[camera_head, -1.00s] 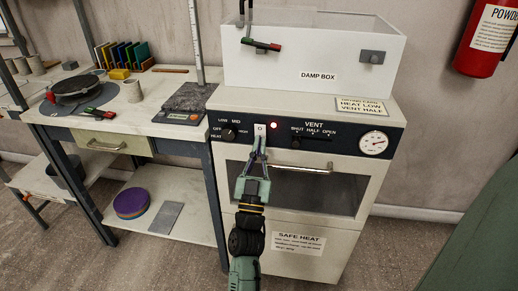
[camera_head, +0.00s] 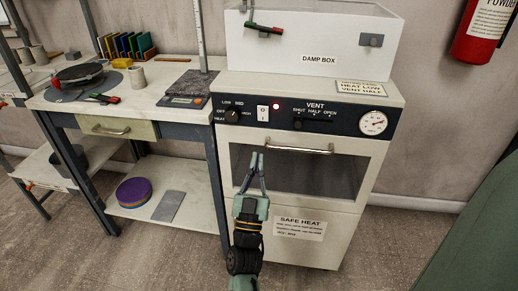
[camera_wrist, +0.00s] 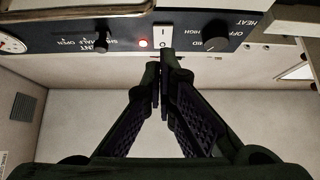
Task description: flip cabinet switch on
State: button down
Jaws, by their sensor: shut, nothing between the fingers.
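The white rocker switch (camera_head: 263,113) is on the dark control panel of the cabinet (camera_head: 345,225), between the heat knob and a lit red light (camera_head: 276,106). Both of its marks show, but I cannot tell from its tilt which side is pressed. In the wrist view the switch (camera_wrist: 163,37) is beyond my fingertips, beside the red light (camera_wrist: 143,43). My gripper (camera_head: 257,156) is shut and empty. In the head view its fingertips appear below the switch, in front of the cabinet door. In the wrist view the fingers (camera_wrist: 161,70) meet at the tips.
The door handle (camera_head: 299,149) sticks out right of my fingertips. The heat knob (camera_head: 232,116) and vent slider (camera_head: 298,124) flank the switch. A damp box (camera_head: 315,45) stands on top. A workbench (camera_head: 150,98) is to the left.

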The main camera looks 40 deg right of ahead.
jog(key=shift+f+b+v, duration=0.25)
jog(key=shift+b+v, duration=0.1)
jog(key=shift+v, duration=1.45)
jog(key=shift+w+d, duration=0.1)
jog(key=shift+w, duration=0.05)
